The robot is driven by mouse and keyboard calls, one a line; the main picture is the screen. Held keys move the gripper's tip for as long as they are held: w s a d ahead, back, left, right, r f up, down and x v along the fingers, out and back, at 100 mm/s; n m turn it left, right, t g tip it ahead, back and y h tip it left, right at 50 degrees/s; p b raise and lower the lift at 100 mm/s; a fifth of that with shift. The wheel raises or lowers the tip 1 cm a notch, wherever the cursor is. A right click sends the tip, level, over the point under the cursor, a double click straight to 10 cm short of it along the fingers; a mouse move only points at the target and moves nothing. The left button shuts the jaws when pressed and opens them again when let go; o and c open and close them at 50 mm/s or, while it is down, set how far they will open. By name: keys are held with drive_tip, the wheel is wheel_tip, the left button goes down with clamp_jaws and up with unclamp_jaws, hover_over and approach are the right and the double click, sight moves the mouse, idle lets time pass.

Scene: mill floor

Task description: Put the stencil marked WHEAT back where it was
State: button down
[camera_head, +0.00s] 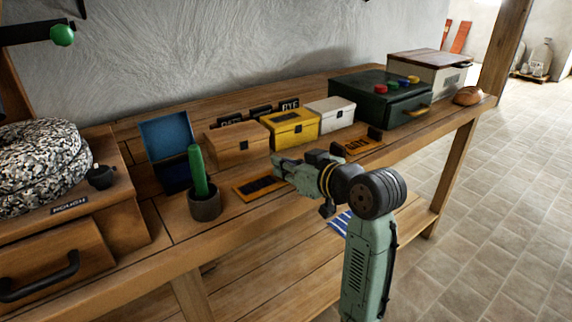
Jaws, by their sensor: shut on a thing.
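My gripper (279,170) is low over the front of the bench, with its fingertips at the right end of an orange stencil (245,191) with a dark middle. The jaws are shut on this stencil. Its lettering cannot be read from here, and its right end is partly hidden by the gripper. Another orange stencil (358,147) with dark lettering lies farther right on the bench, behind my wrist. Dark lettered plates (290,104) stand behind the boxes; one seems to read RYE.
A wooden box (237,145), a yellow box (291,127) and a white box (330,112) stand behind the gripper. A pot (205,205) with a green upright thing is left, before an open blue box (166,137). A dark green case (379,105) stands right.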

drive_tip(key=c, duration=1.6)
unclamp_jaws()
drive_tip(key=shift+r, duration=0.15)
drive_tip(key=v, duration=1.2)
drive_tip(key=shift+b, duration=0.3)
